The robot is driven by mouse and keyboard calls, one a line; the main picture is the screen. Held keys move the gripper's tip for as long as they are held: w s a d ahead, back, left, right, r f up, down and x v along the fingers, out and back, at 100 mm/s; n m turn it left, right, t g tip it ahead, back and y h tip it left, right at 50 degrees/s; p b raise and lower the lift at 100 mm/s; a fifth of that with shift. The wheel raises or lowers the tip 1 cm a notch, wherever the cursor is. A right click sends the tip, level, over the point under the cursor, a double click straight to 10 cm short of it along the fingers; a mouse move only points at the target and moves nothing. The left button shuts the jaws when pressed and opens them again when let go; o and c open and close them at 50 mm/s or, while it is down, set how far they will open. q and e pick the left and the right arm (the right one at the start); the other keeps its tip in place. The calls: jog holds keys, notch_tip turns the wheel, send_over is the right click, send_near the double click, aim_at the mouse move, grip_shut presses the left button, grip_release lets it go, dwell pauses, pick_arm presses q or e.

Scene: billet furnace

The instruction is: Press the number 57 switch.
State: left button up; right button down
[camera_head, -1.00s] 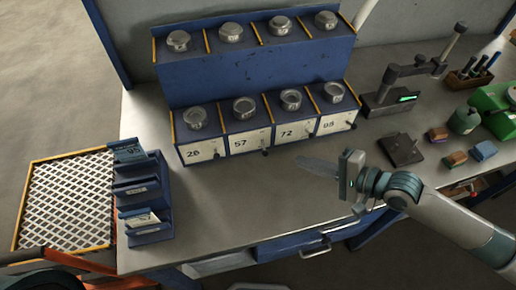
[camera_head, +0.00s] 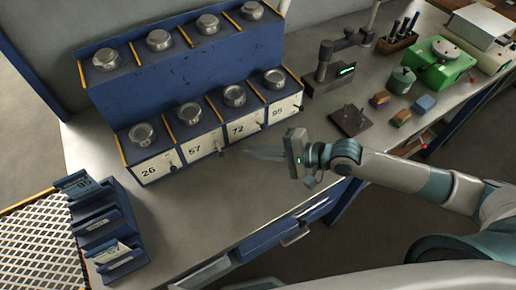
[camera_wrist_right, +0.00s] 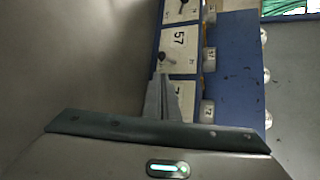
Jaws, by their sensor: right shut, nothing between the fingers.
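The number 57 panel (camera_head: 202,146) is a cream plate in the blue switch unit, between panels 26 and 72. Its small dark switch lever (camera_head: 221,152) sticks out near its lower right corner. My right gripper (camera_head: 247,153) is shut and empty, with its thin grey fingers pointing left, just right of that lever in the picture. In the right wrist view, the fingertips (camera_wrist_right: 160,78) lie close below the 57 lever (camera_wrist_right: 164,59) and overlap the edge between panels 57 and 72. I cannot tell whether they touch. My left gripper is out of view.
Panels 26 (camera_head: 151,168) and 72 (camera_head: 239,129) with their own levers flank panel 57. Round metal caps top the unit. A blue card rack (camera_head: 105,225) stands at the left, and a dark metal plate (camera_head: 350,121) lies to the right. The bench front is bare.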

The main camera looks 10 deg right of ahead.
aim_at(219, 149)
jog(key=p+x, duration=0.2)
jog(key=x, duration=0.5)
jog(key=shift+r, duration=0.1)
jog(key=shift+w+a+f, duration=0.1)
jog(key=shift+a+f, duration=0.15)
jog(key=shift+a, duration=0.05)
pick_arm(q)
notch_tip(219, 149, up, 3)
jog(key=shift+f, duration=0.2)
pick_arm(e)
jog(key=shift+w, duration=0.1)
